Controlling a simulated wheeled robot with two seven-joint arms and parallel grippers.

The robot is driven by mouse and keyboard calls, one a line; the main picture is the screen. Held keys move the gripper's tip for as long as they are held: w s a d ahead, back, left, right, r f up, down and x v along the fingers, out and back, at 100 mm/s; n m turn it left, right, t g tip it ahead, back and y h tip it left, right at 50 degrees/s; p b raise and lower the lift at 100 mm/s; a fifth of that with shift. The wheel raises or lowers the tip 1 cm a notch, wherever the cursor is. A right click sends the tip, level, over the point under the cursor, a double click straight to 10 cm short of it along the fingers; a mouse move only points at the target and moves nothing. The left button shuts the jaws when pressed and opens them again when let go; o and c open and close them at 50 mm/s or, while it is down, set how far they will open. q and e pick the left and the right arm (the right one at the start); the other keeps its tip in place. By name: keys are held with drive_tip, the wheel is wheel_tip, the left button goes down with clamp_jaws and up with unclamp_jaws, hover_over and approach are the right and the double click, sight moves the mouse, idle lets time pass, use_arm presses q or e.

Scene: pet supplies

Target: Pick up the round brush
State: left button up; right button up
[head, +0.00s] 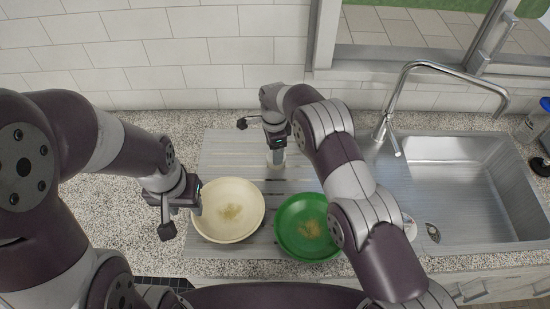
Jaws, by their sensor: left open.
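A small pale upright piece (276,157) shows directly below my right gripper (275,140), over the ridged drainboard behind the bowls. It may be the round brush, but it is too small and too covered to be sure. I cannot tell whether my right gripper holds it or whether its jaws are open. My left gripper (170,212) is open and empty, just left of the cream bowl, above the speckled counter. No other thing is clearly the round brush.
A cream bowl (208,222) and a green bowl (290,246), both with tan crumbs, stand on the drainboard (222,160). The steel sink (450,180) and tall tap (384,122) are at right. A blue-capped bottle (535,122) stands at the far right edge.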

drive_tip(key=shift+d, duration=0.15)
drive_tip(key=shift+s+d+r, duration=0.1)
drive_tip(key=shift+d, duration=0.05)
drive_tip(key=c, duration=1.2)
use_arm(q)
drive_tip(key=shift+s+d, duration=0.1)
drive_tip(key=shift+d, duration=0.1)
use_arm(e)
drive_tip(key=shift+o, duration=0.2)
